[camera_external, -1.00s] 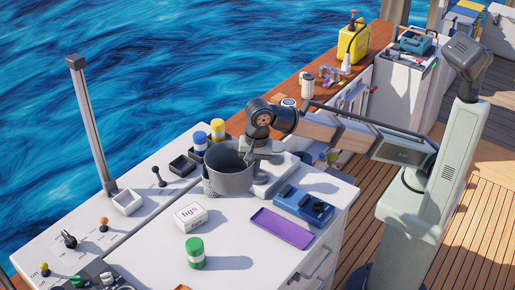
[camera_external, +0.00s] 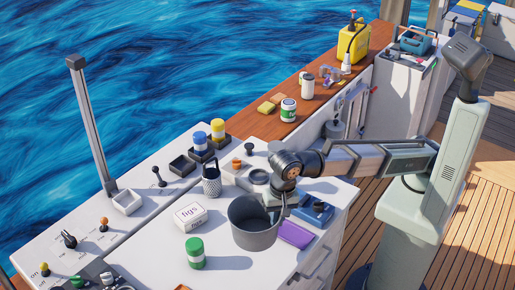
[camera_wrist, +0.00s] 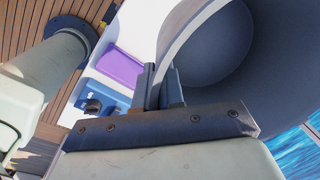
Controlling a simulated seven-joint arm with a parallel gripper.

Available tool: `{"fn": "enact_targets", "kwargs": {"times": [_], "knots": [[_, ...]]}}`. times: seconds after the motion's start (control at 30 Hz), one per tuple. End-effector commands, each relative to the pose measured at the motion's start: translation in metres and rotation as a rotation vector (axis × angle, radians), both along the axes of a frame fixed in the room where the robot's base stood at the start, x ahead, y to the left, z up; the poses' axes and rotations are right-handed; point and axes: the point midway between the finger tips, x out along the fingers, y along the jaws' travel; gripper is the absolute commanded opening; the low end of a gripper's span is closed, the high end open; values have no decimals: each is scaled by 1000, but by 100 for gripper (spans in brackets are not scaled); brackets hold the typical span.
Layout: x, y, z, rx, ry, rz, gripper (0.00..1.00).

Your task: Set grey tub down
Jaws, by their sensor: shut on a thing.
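The grey tub (camera_external: 254,238) is upright over the white counter (camera_external: 232,271) in the external view, at the left end of the purple tray (camera_external: 296,235), part of which it hides. I cannot tell whether its base touches the counter. My gripper (camera_external: 281,207) is shut on the tub's rim at its back right side. In the wrist view the tub (camera_wrist: 225,50) fills the upper right, and its wall runs between the two fingers of my gripper (camera_wrist: 161,85). The purple tray (camera_wrist: 121,67) also shows there, left of the fingers.
A blue device (camera_external: 313,211) lies right of my gripper. A mesh cup (camera_external: 211,181) stands behind. Bare counter lies in front of the tub.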

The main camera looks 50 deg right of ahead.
Motion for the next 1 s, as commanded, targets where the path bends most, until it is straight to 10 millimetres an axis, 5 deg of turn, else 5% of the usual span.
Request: {"fn": "enact_targets", "kwargs": {"times": [0.7, 1.0], "knots": [[0, 0, -86, 0, 0, -1, 0], [0, 0, -109, 1, -1, -1, 0]]}}
